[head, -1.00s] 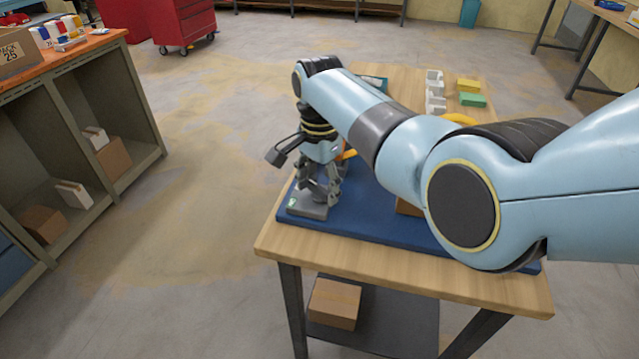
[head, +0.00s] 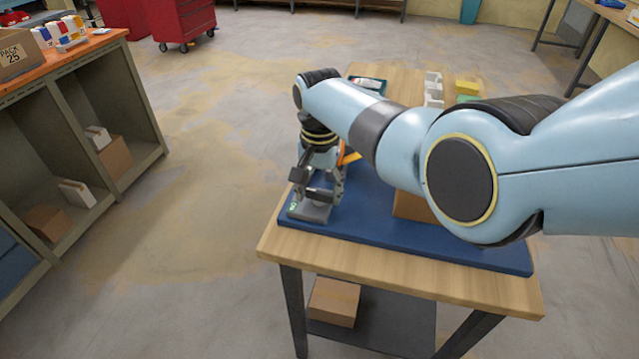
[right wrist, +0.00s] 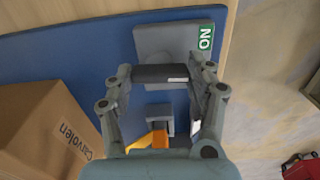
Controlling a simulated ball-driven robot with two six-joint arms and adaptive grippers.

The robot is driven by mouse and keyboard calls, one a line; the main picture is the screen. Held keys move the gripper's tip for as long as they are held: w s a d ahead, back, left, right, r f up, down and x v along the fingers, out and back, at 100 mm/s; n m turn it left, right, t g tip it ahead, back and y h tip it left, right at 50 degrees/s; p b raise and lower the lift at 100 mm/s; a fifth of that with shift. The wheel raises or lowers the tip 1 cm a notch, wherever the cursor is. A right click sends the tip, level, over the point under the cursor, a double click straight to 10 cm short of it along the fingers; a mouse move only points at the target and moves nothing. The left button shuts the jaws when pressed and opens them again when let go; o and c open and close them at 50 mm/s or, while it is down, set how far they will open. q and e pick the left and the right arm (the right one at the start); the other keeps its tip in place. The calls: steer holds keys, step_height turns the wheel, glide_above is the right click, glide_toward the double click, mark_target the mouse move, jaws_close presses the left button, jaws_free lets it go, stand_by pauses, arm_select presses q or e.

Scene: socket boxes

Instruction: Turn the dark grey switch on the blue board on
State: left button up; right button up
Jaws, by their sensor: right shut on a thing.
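The dark grey switch shows its grey base (head: 311,211) at the near left corner of the blue board (head: 430,245). In the right wrist view its base plate (right wrist: 160,40) carries a green ON label (right wrist: 205,38) at the right, and a dark grey bar handle (right wrist: 165,73) crosses in front of the base. My right gripper (right wrist: 167,82) is over the switch with its two fingers at the two ends of the bar, shut on it. In the head view my right gripper (head: 318,190) partly hides the switch. My left gripper is not in view.
A brown carton (right wrist: 45,125) marked Carvolen stands on the board beside the gripper. An orange piece (right wrist: 160,140) lies beyond the fingers. White sockets (head: 433,88) and a yellow block (head: 467,88) are at the back of the wooden table (head: 400,270). My right arm hides much of the board.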

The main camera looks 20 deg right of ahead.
mark_target(320, 192)
steer(key=n+p, duration=0.1)
steer(key=n, duration=0.2)
steer(key=shift+n+p, duration=0.35)
steer(key=shift+n, duration=1.35)
steer(key=o, duration=1.2)
step_height(320, 192, up, 12)
